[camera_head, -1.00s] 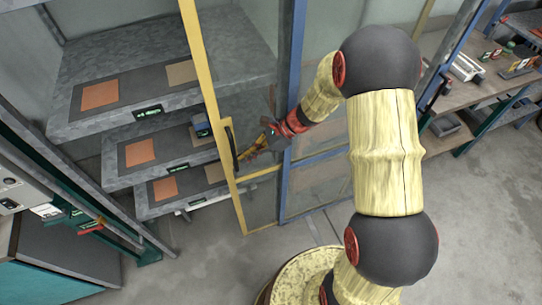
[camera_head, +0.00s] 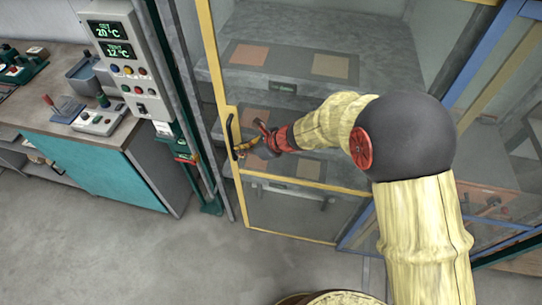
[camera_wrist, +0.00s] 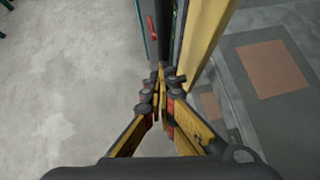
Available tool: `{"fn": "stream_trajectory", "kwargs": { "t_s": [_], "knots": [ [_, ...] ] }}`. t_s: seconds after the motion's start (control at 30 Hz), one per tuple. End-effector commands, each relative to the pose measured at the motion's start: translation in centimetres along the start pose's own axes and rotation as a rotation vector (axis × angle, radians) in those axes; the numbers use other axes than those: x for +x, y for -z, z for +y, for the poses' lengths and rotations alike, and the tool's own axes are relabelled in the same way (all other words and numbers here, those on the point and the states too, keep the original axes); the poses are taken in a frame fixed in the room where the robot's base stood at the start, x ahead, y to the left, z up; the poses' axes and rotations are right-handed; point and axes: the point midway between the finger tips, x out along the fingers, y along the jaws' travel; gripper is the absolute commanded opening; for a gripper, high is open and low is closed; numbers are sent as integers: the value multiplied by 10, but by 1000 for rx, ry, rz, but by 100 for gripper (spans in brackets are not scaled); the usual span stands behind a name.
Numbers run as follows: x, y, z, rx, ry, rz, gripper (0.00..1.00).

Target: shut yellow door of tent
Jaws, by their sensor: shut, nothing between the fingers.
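The tent's yellow door (camera_head: 212,62) is a yellow frame with clear panels, and the shelves show through it. Its free edge is at the left, close beside the grey tent post (camera_head: 183,75); I cannot tell whether a narrow gap is left. A black handle (camera_head: 231,137) is on that edge. My gripper (camera_head: 240,152) is at the handle, its fingers shut and empty; I cannot tell whether they touch it. In the wrist view the closed fingertips (camera_wrist: 161,76) are just left of the yellow door edge (camera_wrist: 207,38).
A control box (camera_head: 117,60) with temperature displays stands left of the post, above a workbench (camera_head: 85,130) with a teal front. Shelves (camera_head: 290,35) with orange and tan squares are behind the door. The grey floor (camera_head: 120,250) in front is clear.

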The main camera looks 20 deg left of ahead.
Motion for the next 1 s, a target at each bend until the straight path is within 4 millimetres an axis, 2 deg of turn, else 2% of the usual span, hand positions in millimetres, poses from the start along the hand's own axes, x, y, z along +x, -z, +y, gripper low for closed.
{"fn": "stream_trajectory", "kwargs": {
  "t_s": [0.03,0.2,0.4,0.63,1.0],
  "knots": [
    [13,-10,4,-6,-3,0,0],
    [43,-40,12,-4,-2,-1,0],
    [66,-59,18,-2,-1,0,0],
    [76,-69,20,-2,1,0,0],
    [77,-71,20,-2,0,-2,0]
  ]
}}
